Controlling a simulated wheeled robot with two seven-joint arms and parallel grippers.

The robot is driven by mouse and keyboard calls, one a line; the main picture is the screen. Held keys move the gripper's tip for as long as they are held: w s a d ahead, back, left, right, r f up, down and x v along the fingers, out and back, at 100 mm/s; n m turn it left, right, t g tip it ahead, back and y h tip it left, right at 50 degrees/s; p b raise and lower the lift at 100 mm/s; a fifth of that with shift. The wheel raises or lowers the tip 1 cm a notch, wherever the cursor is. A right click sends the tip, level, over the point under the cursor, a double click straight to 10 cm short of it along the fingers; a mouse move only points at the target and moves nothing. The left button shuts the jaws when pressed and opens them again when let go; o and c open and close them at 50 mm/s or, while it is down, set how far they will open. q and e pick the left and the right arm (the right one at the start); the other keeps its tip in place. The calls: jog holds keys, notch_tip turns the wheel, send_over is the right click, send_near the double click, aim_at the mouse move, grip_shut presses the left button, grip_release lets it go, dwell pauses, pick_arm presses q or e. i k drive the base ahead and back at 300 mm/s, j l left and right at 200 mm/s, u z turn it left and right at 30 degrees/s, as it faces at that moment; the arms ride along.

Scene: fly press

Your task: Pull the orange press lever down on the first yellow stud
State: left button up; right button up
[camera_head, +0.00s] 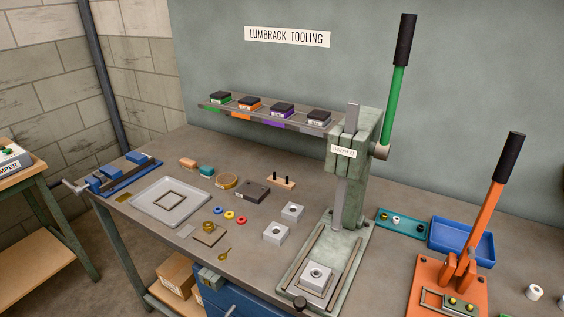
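The orange press lever (483,217) stands up at the right, tilted to the right, with a black grip (510,158) at its top. It rises from an orange press (430,279) on the bench, cut off by the bottom edge. Two small yellow studs (453,301) sit side by side in a plate at the front of the press. I cannot tell whether anything touches the studs from above. Neither of my grippers is in view.
A tall green-grey press (349,195) with a raised green lever (393,103) stands left of the orange one. A blue bin (461,240) and a teal tray (402,222) lie behind the orange press. White cylindrical parts (534,292) stand to its right.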

aim_at(515, 141)
jog(key=z, duration=1.6)
